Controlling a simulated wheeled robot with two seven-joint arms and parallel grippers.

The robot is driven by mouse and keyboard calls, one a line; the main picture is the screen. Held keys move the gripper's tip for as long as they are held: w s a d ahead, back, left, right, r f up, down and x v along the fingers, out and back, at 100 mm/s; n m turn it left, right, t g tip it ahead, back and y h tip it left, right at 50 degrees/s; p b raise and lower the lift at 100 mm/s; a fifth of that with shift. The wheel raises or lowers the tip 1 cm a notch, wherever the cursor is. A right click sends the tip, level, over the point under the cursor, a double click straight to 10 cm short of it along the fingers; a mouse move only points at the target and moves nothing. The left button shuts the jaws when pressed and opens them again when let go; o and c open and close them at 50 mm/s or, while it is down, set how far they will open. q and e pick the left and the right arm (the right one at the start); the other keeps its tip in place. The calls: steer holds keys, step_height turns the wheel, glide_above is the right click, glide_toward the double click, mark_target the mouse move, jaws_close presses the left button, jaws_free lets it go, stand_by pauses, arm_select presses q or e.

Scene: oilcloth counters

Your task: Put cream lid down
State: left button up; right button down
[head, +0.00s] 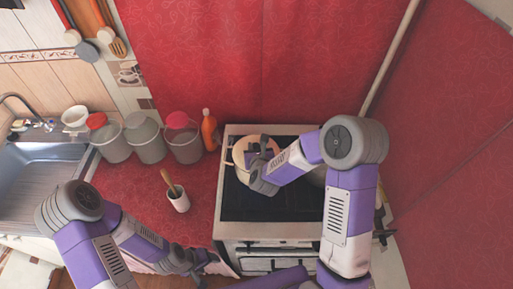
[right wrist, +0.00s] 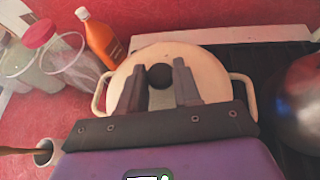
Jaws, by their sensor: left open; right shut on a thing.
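The round cream lid (right wrist: 200,65) with a black knob (right wrist: 160,76) fills the middle of the right wrist view. My right gripper (right wrist: 160,85) is shut on the lid at its knob. In the head view my right gripper (head: 262,158) is over the cream pot (head: 240,150) on the stove. The pot's side handles (right wrist: 98,95) show at both sides of the lid. The lid lies over the pot's mouth; I cannot tell whether it touches the rim. My left gripper (head: 203,265) is open and empty, low by the counter's front edge.
The black stove top (head: 250,205) has free room in front of the pot. A metal pot (right wrist: 300,105) stands to its right. An orange bottle (head: 209,130), several canisters (head: 146,140) and a utensil cup (head: 178,200) stand on the red counter to the left.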

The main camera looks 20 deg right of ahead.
steer(key=shift+f, duration=0.15)
steer(key=shift+f, duration=0.1)
steer(key=c, duration=0.8)
jaws_free()
